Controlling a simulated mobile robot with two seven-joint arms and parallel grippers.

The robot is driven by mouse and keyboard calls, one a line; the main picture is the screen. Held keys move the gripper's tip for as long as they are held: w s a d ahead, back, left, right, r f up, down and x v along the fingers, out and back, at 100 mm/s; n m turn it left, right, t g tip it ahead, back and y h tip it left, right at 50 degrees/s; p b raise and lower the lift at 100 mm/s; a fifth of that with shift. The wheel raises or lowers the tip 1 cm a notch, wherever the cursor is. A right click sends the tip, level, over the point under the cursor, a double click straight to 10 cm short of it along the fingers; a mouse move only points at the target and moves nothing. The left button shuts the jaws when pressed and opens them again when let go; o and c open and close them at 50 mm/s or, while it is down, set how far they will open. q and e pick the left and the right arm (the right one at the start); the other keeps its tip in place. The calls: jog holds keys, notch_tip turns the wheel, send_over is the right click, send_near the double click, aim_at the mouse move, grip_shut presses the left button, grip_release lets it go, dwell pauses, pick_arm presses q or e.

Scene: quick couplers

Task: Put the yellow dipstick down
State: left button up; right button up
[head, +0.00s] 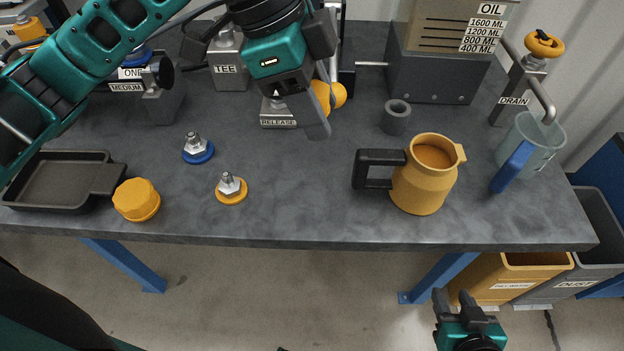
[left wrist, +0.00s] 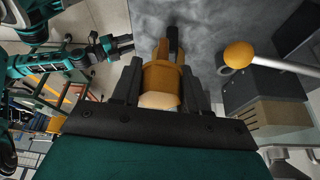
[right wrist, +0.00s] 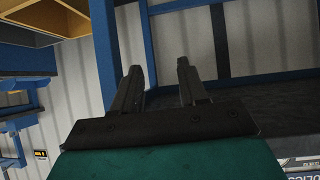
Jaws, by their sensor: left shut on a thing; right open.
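The yellow dipstick's grip (head: 321,92) shows as a small yellow patch behind a finger of my left gripper (head: 318,120), above the worktop. The left gripper is shut on it. The fingers and wrist hide most of the dipstick, and I cannot make out its rod. In the left wrist view orange-yellow surfaces fill the space between the fingers of my left gripper (left wrist: 160,80). I cannot clearly separate the dipstick from the jug behind. My right gripper (head: 455,298) is open and empty, low in front of the bench; it also shows in the right wrist view (right wrist: 160,78).
The yellow jug (head: 422,188) stands to the right, with a grey ring (head: 396,118) behind it. A yellow-knobbed lever (head: 339,95) is close beside the left gripper. Yellow cap (head: 137,200), tray (head: 60,180) and two couplers sit left. Worktop (head: 300,205) is clear at front middle.

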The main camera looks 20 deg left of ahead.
pick_arm(q)
notch_tip(320, 180, down, 10)
jog(key=shift+r+b, duration=0.2)
jog(key=shift+b, duration=0.75)
notch_tip(320, 180, down, 3)
jog(key=shift+f+b, duration=0.2)
jog(key=shift+b, duration=0.3)
jog(key=shift+f, duration=0.4)
pick_arm(e)
jog(key=shift+w+a+f+y, duration=0.3)
jog(key=shift+w+a+f, duration=0.15)
jog(key=shift+a+f, duration=0.2)
pick_arm(q)
jog(key=o, duration=1.2)
jog(key=shift+f, duration=0.1)
jog(key=shift+c, duration=0.2)
pick_arm(e)
jog(key=shift+s+f, duration=0.1)
jog(key=shift+f, duration=0.05)
